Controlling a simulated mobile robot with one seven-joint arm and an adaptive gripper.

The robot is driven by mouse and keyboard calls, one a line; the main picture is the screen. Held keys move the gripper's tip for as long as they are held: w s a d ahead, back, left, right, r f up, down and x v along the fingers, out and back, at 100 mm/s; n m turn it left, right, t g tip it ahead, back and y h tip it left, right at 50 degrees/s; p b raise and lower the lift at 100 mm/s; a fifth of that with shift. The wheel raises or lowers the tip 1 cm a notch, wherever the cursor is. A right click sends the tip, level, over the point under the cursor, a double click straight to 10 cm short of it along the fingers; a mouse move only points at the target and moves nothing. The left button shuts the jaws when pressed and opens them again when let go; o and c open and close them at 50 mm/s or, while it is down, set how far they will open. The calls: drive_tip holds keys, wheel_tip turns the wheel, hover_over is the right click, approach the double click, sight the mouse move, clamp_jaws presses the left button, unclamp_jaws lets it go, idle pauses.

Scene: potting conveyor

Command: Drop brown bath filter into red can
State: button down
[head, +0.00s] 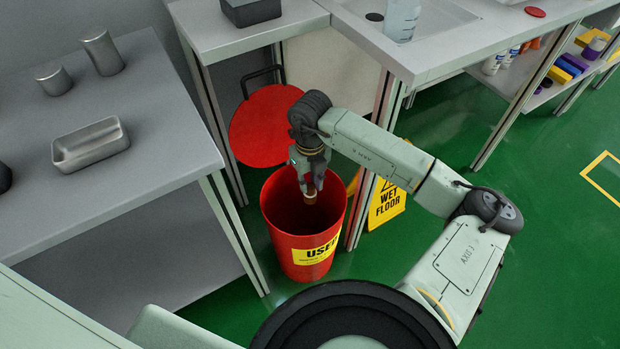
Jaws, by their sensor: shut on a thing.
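The red can (277,245) stands on the green floor with its top open and a yellow label on its side. My gripper (311,184) points down over the can's opening. It is shut on the brown bath filter (311,196), a small brown piece with a pale band near its top. The filter hangs within the outline of the can's mouth. I cannot tell exactly how deep it is relative to the rim. The can's inner bottom is dark.
A round red lid (262,128) leans behind the can. A yellow wet floor sign (387,205) stands to its right. A grey table (180,150) at left holds a metal tray (90,146) and metal cylinders. Table legs flank the can. Green floor is free at right.

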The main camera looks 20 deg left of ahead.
sight(310, 187)
drive_tip(key=c, duration=1.3)
unclamp_jaws()
drive_tip(key=shift+r, duration=0.1)
wheel_tip(310, 187, up, 12)
drive_tip(key=shift+f, duration=0.1)
